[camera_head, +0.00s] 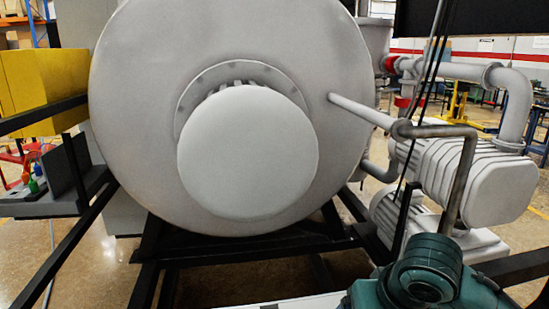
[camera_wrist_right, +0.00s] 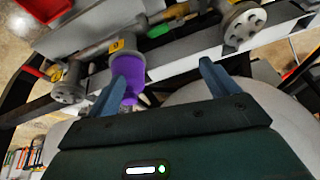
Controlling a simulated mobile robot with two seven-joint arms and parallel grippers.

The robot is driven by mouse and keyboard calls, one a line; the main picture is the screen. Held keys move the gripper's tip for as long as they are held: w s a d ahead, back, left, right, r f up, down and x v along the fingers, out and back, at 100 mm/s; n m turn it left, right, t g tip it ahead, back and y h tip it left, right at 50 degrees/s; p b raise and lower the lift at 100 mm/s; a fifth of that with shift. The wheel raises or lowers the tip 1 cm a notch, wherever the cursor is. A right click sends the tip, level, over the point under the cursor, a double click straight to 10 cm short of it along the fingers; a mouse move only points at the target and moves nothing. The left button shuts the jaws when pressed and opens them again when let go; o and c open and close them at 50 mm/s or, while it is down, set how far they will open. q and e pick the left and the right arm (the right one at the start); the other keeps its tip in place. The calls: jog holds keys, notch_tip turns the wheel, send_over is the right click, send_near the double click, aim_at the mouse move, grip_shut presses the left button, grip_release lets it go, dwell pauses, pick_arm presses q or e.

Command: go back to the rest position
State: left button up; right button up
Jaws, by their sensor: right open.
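My right gripper (camera_wrist_right: 165,67) shows in the right wrist view, with its two blue fingers wide apart and nothing held between them. A purple cylindrical part (camera_wrist_right: 132,72) lies beyond the left finger, partly hidden by it. I cannot tell whether they touch. In the head view, a teal link of my right arm (camera_head: 425,278) shows at the bottom right; the right gripper itself is out of that view. My left arm and gripper are not in view.
The big grey furnace vessel (camera_head: 135,110) with its round front cover (camera_head: 248,150) fills the head view's middle, on a black frame (camera_head: 250,246). Grey pumps and pipes (camera_head: 480,180) stand right, a yellow box (camera_head: 45,85) left. Pipe flanges (camera_wrist_right: 243,24) lie beyond the right gripper.

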jog(key=s+a+f+n+y, duration=0.25)
jog(key=s+f, duration=0.35)
jog(key=f, duration=0.3)
jog(key=s+d+f+h, duration=0.3)
jog(key=s+d+f, duration=0.4)
jog(key=s, duration=0.4)
jog(key=w+a+f+t+y, duration=0.1)
jog(key=w+a+f+t, duration=0.1)
jog(key=f, duration=0.3)
jog(key=w+a+f+t+y, duration=0.1)
jog(key=w+a+f+t, duration=0.2)
jog(key=f, duration=0.3)
jog(key=shift+a+f, duration=0.25)
jog(key=shift+w, duration=0.15)
